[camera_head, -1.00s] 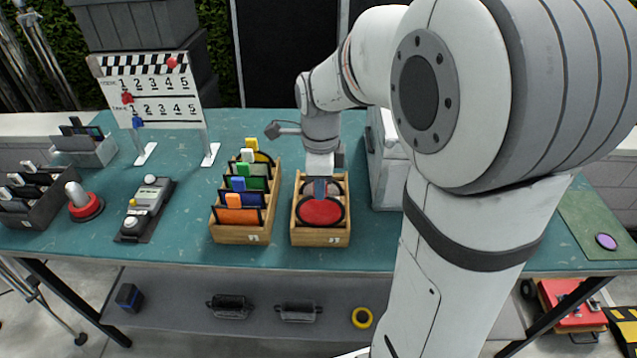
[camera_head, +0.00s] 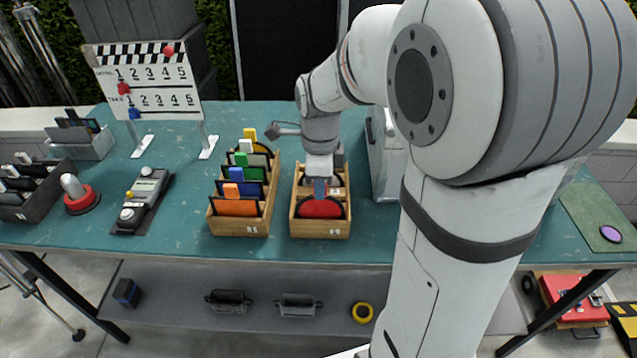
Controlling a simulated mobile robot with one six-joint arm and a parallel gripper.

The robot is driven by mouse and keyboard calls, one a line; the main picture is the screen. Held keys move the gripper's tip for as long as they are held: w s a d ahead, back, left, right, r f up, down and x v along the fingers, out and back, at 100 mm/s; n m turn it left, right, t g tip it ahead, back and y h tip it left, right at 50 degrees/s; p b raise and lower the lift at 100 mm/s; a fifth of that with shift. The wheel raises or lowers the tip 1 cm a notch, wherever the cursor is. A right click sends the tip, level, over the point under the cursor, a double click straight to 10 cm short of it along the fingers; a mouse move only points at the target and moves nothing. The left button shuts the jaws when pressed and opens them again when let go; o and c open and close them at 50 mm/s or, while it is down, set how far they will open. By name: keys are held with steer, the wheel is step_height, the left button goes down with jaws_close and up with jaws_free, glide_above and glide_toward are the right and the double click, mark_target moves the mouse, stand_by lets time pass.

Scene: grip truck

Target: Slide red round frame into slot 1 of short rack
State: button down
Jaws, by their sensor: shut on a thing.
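The red round frame (camera_head: 320,208) is a red disc with a dark rim. My gripper (camera_head: 320,187) is shut on its top edge and holds it at the front part of the short rack (camera_head: 320,231). The short rack is the smaller wooden box in the middle of the table. The frame stands roughly upright, and its lower part is hidden behind the rack's front wall. Whether it touches the rack floor cannot be told. Another dark-rimmed round frame (camera_head: 336,180) shows partly behind my gripper in the same rack.
A longer wooden rack (camera_head: 238,228) with several tabbed frames stands close on the left. A grey case (camera_head: 386,165) stands to the right. A purple disc (camera_head: 610,233) lies at the far right.

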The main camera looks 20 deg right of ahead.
steer(key=shift+f+b, duration=0.45)
steer(key=shift+f, duration=0.25)
steer(key=c, duration=1.4)
jaws_free()
steer(key=shift+r, duration=0.15)
step_height(320, 180, up, 8)
steer(key=shift+f, duration=0.2)
steer(key=s+f+n+t, duration=0.2)
steer(key=s+n, duration=1.2)
steer(key=n, duration=0.7)
steer(key=shift+f+n+t, duration=0.3)
steer(key=shift+f, duration=0.5)
